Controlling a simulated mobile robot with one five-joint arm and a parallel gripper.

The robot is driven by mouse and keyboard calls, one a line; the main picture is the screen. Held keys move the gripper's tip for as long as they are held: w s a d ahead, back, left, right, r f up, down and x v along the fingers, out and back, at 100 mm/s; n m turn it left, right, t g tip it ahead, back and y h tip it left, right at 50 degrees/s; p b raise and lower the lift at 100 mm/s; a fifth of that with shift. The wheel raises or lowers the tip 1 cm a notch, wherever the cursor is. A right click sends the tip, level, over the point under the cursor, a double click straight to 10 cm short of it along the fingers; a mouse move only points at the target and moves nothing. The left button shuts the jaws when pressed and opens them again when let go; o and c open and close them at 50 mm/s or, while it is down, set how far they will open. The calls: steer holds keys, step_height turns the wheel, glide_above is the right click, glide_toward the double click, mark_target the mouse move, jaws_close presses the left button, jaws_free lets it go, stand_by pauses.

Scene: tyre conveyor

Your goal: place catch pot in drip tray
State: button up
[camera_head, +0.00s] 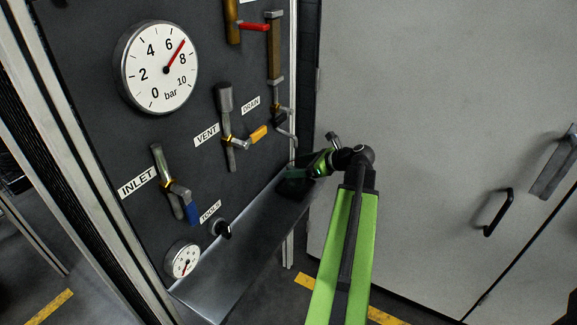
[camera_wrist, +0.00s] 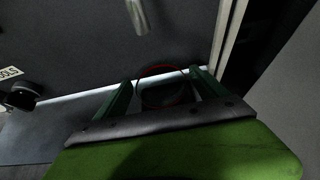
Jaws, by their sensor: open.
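The drip tray (camera_head: 235,262) is a grey metal shelf along the foot of the dark panel; its surface also shows in the wrist view (camera_wrist: 50,140). My gripper (camera_head: 298,180) is at the tray's far right end, low by the panel. In the wrist view my gripper (camera_wrist: 161,84) has its two green fingers apart. A dark round pot with a red rim, seemingly the catch pot (camera_wrist: 163,93), shows between the fingers, partly hidden by the gripper body. I cannot tell whether the fingers touch it. In the head view the pot is not clearly distinguishable from the dark gripper.
The panel carries a large gauge (camera_head: 156,67), a small gauge (camera_head: 183,260), valve levers, and a black knob (camera_head: 221,229) close above the tray. A drain pipe (camera_head: 286,130) hangs above my gripper. A grey cabinet (camera_head: 430,120) stands at right. The tray's near part is clear.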

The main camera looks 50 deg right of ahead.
steer(key=p+v, duration=0.2)
steer(key=v, duration=0.6)
steer(key=shift+p, duration=0.4)
